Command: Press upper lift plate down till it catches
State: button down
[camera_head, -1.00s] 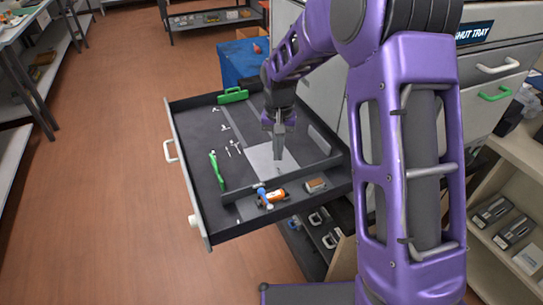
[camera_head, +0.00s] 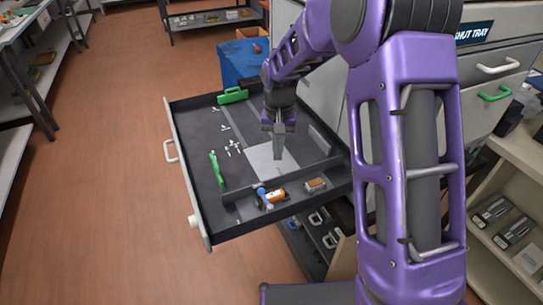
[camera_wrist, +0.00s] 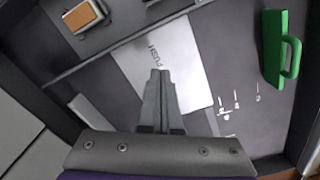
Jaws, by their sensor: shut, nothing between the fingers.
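The lift plate (camera_head: 276,165) is a pale grey sheet marked PUSH, lying in the open dark drawer (camera_head: 192,126). It also shows in the wrist view (camera_wrist: 191,65), with the lettering just past my fingertips. My gripper (camera_head: 280,155) is shut and empty, pointing down over the plate. In the wrist view my gripper (camera_wrist: 160,74) overlaps the plate beside the word PUSH. I cannot tell whether the fingertips touch the plate. The gripper hides part of the plate, and whether the plate is caught cannot be seen.
Small white parts (camera_head: 233,148) lie between. A divider (camera_head: 295,180) separates an orange item (camera_head: 276,196) and a brown block (camera_head: 315,185) in front.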

jog(key=shift+r, duration=0.1)
notch_tip(320, 180, up, 10)
jog(key=p, duration=0.7)
dwell(0.4)
